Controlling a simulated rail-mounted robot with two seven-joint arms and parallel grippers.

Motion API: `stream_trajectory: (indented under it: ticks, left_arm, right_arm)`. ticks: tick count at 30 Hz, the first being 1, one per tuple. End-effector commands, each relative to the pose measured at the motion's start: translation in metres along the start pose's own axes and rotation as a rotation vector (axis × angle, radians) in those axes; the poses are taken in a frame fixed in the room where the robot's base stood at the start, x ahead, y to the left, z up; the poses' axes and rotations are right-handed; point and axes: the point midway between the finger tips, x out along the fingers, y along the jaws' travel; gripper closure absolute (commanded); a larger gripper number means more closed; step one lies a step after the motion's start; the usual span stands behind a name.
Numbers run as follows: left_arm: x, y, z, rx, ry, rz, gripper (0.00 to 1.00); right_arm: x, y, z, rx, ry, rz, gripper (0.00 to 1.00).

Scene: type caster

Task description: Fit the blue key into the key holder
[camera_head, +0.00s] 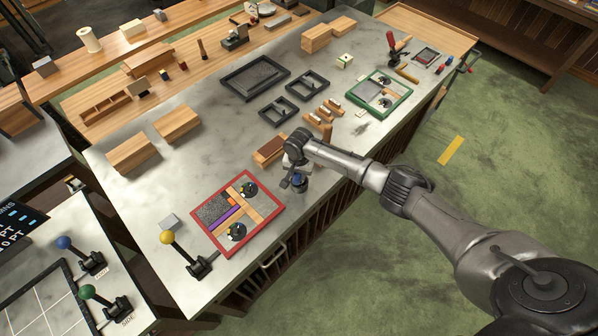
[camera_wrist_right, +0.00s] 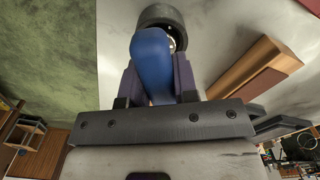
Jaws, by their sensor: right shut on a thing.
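My right gripper (camera_head: 291,180) is over the front part of the grey table, to the right of the red frame. In the right wrist view the gripper (camera_wrist_right: 152,80) is shut on the blue key (camera_wrist_right: 152,62), a smooth blue piece between its two dark fingers. A dark round cup (camera_wrist_right: 163,18) with an opening lies just past the key's tip. It may be the key holder, but I cannot tell for sure. The key overlaps its rim in the picture, and I cannot tell whether they touch. In the head view a small blue part (camera_head: 299,181) shows below the gripper. My left gripper is out of view.
A red frame (camera_head: 252,236) holding blocks and two black round pieces lies to the left. A wooden block with a dark red top (camera_head: 268,150) is close behind the gripper. A yellow-knobbed lever (camera_head: 167,238) stands at the front left. A green frame (camera_head: 404,98) lies farther right.

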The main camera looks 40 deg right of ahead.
Motion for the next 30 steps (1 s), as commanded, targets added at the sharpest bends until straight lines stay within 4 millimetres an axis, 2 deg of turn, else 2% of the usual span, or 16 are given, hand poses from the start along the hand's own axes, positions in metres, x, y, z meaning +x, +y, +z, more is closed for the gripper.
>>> stream_trajectory:
  ticks: [1, 10, 19, 23, 30]
  left_arm:
    - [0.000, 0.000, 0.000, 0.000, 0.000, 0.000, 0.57]
    - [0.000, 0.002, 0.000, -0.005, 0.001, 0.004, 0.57]
    - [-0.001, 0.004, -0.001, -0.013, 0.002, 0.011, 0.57]
    - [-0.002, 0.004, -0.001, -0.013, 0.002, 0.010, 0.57]
    - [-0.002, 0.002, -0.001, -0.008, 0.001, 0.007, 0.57]
  right_arm:
    - [0.000, 0.000, 0.000, 0.000, 0.000, -0.001, 0.71]
    - [0.000, 0.000, 0.000, 0.000, 0.000, 0.000, 0.43]
    - [-0.003, 0.000, 0.000, 0.000, 0.000, 0.000, 0.43]
    - [-0.018, 0.000, -0.001, 0.000, 0.001, -0.002, 0.43]
    - [-0.065, 0.000, -0.001, 0.000, 0.002, -0.003, 0.43]
